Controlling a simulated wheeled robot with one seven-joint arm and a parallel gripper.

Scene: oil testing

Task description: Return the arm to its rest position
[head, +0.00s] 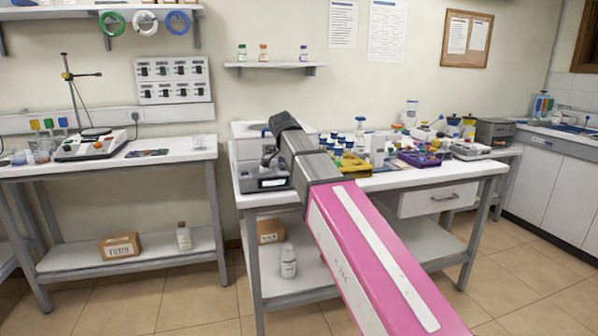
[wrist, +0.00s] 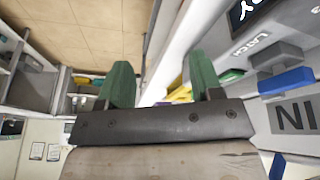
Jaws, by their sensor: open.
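My gripper (wrist: 158,84) shows in the wrist view with two green fingers spread apart and nothing between them. In the head view, my pink and white arm reaches up from the bottom to the left end of the middle bench (head: 385,183). Its dark end is in front of a grey-white instrument (head: 268,183) with a small display, and the fingers cannot be made out there.
Blue-capped bottles, a yellow rack (head: 352,165) and a purple tray (head: 418,159) crowd the bench right of my arm. A wall shelf (head: 275,66) with small bottles is above. The left bench (head: 110,160) holds a hotplate (head: 92,145). Floor between the benches is clear.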

